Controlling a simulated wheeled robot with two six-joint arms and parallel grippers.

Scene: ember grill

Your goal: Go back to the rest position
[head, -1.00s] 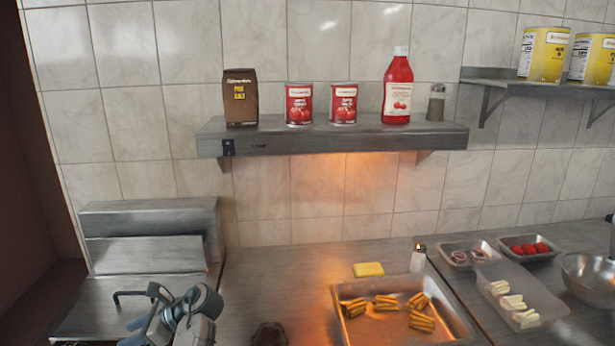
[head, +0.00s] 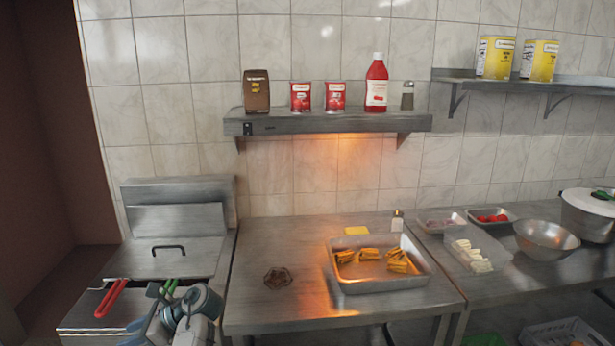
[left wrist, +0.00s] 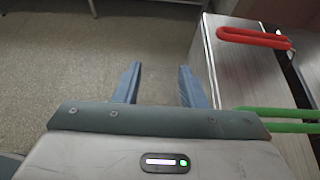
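My left gripper shows in the left wrist view (left wrist: 158,85) with its two blue fingers apart and nothing between them, above the floor beside the metal fryer. In the head view my left arm is at the bottom, in front of the fryer (head: 165,262), and its fingertips are partly cut off by the lower edge. My right gripper is not in view.
A red handle (head: 112,298) and a green handle (left wrist: 275,113) stick out from the fryer close to my left gripper. A metal tray (head: 385,283) with fries stands on the counter (head: 290,312). A steel bowl (head: 545,238) stands at right. Open floor (left wrist: 60,80) lies left of the fryer.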

